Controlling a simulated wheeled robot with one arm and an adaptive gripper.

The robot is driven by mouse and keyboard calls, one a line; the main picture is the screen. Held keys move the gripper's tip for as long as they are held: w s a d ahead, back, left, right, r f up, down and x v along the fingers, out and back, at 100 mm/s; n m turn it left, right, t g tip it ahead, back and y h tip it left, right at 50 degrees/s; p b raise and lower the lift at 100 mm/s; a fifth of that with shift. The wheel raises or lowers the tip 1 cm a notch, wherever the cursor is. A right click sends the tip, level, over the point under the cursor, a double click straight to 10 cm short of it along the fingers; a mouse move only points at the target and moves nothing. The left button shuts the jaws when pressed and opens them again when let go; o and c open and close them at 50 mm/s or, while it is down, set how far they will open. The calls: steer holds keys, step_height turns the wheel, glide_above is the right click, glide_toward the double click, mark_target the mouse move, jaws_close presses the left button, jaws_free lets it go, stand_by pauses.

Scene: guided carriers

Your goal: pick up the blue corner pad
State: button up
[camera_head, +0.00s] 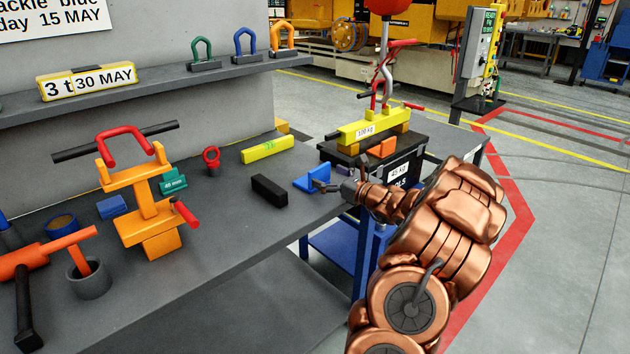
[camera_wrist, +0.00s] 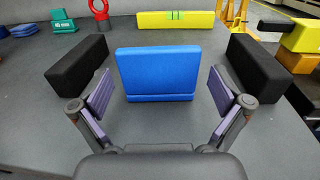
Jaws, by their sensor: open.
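The blue corner pad (camera_wrist: 158,70) stands on the grey bench in the wrist view, an L-shaped piece with an upright face and a low foot toward me. In the head view the blue corner pad (camera_head: 312,178) sits near the bench's front edge. My gripper (camera_wrist: 160,96) is open, its two purple-lined fingers spread left and right of the pad's near side. The fingers look apart from the pad, with nothing held. In the head view my gripper (camera_head: 335,187) is just right of the pad, and its fingers are small and partly hidden there.
A black block (camera_head: 269,190) lies left of the pad, and a yellow spirit level (camera_head: 267,148) lies behind it. A black case with weights (camera_head: 400,160) stands at the right. An orange stand (camera_head: 150,205) is farther left on the grey bench (camera_head: 225,255).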

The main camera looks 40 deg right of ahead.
mark_target(321, 172)
steer(key=shift+w+a, duration=0.2)
steer(key=shift+w, duration=1.65)
steer(key=c, duration=0.9)
steer(key=shift+r, duration=0.2)
